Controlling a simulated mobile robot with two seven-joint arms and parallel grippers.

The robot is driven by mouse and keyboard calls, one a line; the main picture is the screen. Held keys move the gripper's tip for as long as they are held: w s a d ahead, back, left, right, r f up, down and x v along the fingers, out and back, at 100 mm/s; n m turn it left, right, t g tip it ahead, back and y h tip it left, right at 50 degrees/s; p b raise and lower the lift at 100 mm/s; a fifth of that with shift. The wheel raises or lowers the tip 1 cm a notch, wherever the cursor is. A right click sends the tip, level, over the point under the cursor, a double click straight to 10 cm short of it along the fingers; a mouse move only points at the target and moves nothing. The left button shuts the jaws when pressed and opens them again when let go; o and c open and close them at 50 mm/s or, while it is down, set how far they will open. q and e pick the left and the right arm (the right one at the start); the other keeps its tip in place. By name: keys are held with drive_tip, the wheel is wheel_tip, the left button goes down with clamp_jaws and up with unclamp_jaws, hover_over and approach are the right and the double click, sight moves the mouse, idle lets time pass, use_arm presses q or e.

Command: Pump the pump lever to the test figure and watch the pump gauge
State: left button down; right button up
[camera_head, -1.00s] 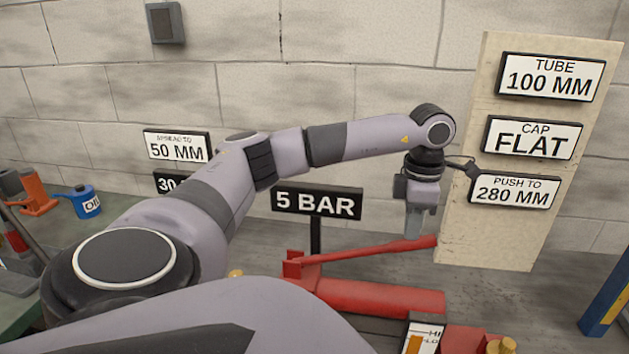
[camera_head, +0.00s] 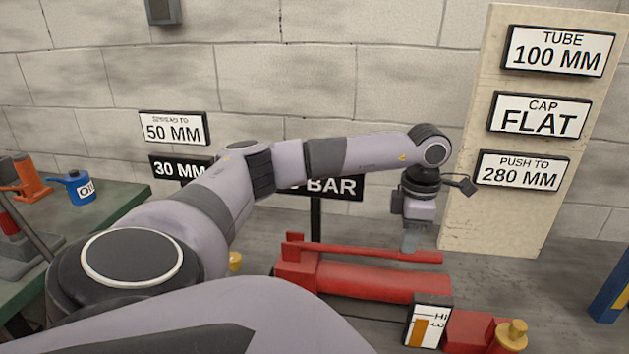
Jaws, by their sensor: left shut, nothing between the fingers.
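The red pump lever (camera_head: 365,253) lies nearly level above the red pump body (camera_head: 375,282), its free end to the right. My left gripper (camera_head: 410,243) points down with its fingertips at the top of the lever near that end; it looks to be touching. The gripper is shut with nothing between its fingers. The pump gauge (camera_head: 428,322) is a white, black-framed plate at the bottom, marked HI and LO, with an orange column whose top is near the LO mark. The 5 BAR sign (camera_head: 338,187) behind is partly hidden by my left arm. My right gripper is out of view.
A pale board (camera_head: 480,225) with three signs stands behind on the right. A green bench (camera_head: 105,205) with a blue oil can (camera_head: 80,187) is at left. A brass knob (camera_head: 511,335) is right of the gauge. A blue post (camera_head: 612,290) stands at the right edge.

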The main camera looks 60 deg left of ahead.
use_arm(q)
wheel_tip(320, 180, up, 8)
drive_tip(key=p, duration=0.5)
drive_tip(key=shift+f+p, duration=0.25)
drive_tip(key=shift+p, duration=0.05)
idle(0.3)
wheel_tip(320, 180, down, 8)
drive_tip(key=b, duration=0.5)
drive_tip(key=shift+f, duration=0.15)
wheel_tip(320, 180, up, 8)
drive_tip(key=p, duration=0.6)
drive_tip(key=shift+d, duration=0.1)
idle(0.4)
